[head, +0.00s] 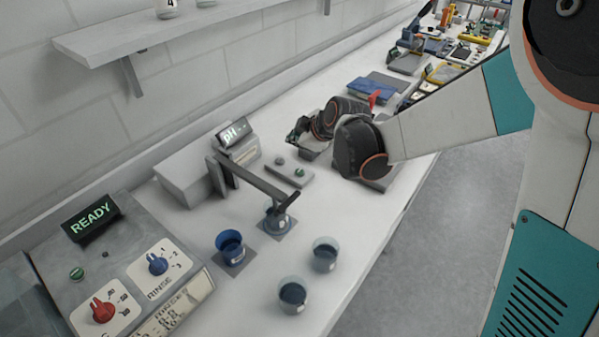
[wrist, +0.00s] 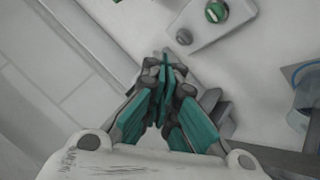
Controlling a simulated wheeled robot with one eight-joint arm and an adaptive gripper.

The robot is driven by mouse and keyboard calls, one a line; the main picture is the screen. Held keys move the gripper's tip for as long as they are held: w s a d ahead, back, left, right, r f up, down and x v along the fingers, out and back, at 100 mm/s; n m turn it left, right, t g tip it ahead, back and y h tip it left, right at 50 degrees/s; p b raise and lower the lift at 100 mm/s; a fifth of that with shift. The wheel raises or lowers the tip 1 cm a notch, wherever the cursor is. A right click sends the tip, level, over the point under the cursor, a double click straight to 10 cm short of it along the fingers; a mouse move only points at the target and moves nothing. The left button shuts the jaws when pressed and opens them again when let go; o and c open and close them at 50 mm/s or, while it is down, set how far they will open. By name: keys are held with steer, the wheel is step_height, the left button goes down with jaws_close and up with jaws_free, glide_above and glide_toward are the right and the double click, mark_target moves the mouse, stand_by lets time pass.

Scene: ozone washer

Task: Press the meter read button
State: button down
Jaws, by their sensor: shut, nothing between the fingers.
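A small grey button plate (head: 287,170) lies on the bench beside the pH meter (head: 237,142), whose display reads "pH --". The plate carries a green button (head: 300,172) and a grey button (head: 280,160). I cannot read which is the read button. In the wrist view the plate (wrist: 222,29) is at the top, with the green button (wrist: 215,12) and the grey button (wrist: 184,37). My gripper (head: 293,139) is behind the plate in the head view. Its closed fingertips (wrist: 165,58) hold nothing and appear apart from both buttons; their height above the bench is unclear.
The meter's arm reaches over a beaker (head: 277,222). A blue beaker (head: 230,250) and two more beakers (head: 325,256) (head: 293,293) stand nearby. The washer panel (head: 130,235) shows "READY" at front left. A wall shelf (head: 160,35) is above. Bench right of the beakers is clear.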

mark_target(297, 172)
steer(key=shift+f+b, duration=2.6)
steer(key=shift+f, duration=1.2)
steer(key=shift+f, duration=0.15)
steer(key=shift+f+b, duration=0.25)
steer(key=shift+b, duration=0.15)
steer(key=shift+f+b, duration=0.35)
steer(key=shift+f, duration=0.1)
steer(key=shift+r+p, duration=0.6)
steer(key=shift+r, duration=0.3)
steer(key=shift+r+p, duration=1.75)
steer(key=shift+r, duration=0.75)
